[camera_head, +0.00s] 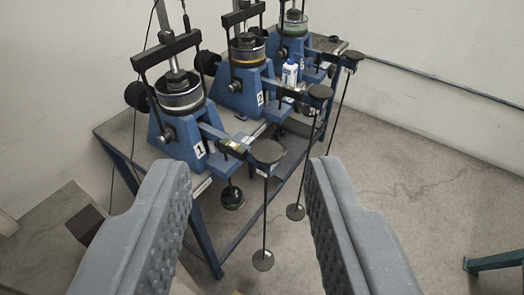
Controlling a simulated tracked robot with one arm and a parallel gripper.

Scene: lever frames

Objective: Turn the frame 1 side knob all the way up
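Frame 1 (178,143) is the nearest blue lever frame, marked with a white "1" label, on the left of the table. A small dark round knob (166,135) sits on its near side, left of the label. A larger black round handwheel (137,95) shows at its back left. A dark ball-shaped knob (232,197) hangs below its lever arm. I cannot tell which of these is the side knob. My gripper (249,168) is open, its two grey ridged fingers wide apart in the foreground. It is empty and touches nothing I can see.
Frame 2 (240,88) and a third blue frame (292,48) stand behind. A white bottle (290,73) is beside them. Lever arms with hanging rods and discs (263,260) stick out to the right. The floor at right is clear, except for a blue-green bar (495,261).

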